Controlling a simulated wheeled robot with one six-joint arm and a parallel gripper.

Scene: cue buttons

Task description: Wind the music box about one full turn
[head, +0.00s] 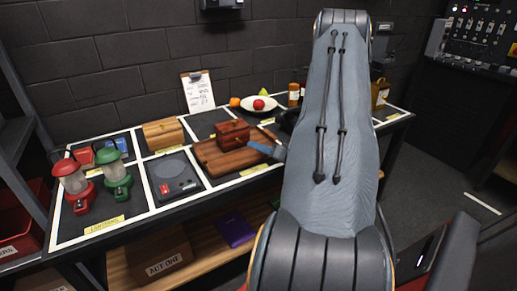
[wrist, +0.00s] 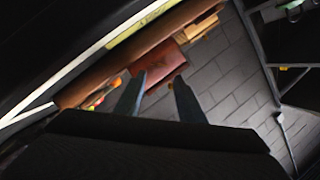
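The music box appears to be the small reddish-brown wooden box (head: 233,133) with a dark latch on its front, standing on a brown wooden board (head: 212,160). In the wrist view the box (wrist: 160,61) lies just beyond my fingertips. My gripper (head: 258,147) is at the right side of the box, largely hidden behind my own arm in the head view. In the wrist view my gripper (wrist: 160,79) has its two blue-grey fingers apart. A small brass-coloured bit shows beside the right finger; I cannot tell whether it is the winding key or whether a finger touches it.
Red and green lanterns (head: 117,181), a dark device (head: 173,177) and a light wooden box (head: 163,133) stand to the left. A white plate (head: 259,105) with fruit and bottles (head: 293,95) stand behind. A brick wall (head: 120,60) backs the table.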

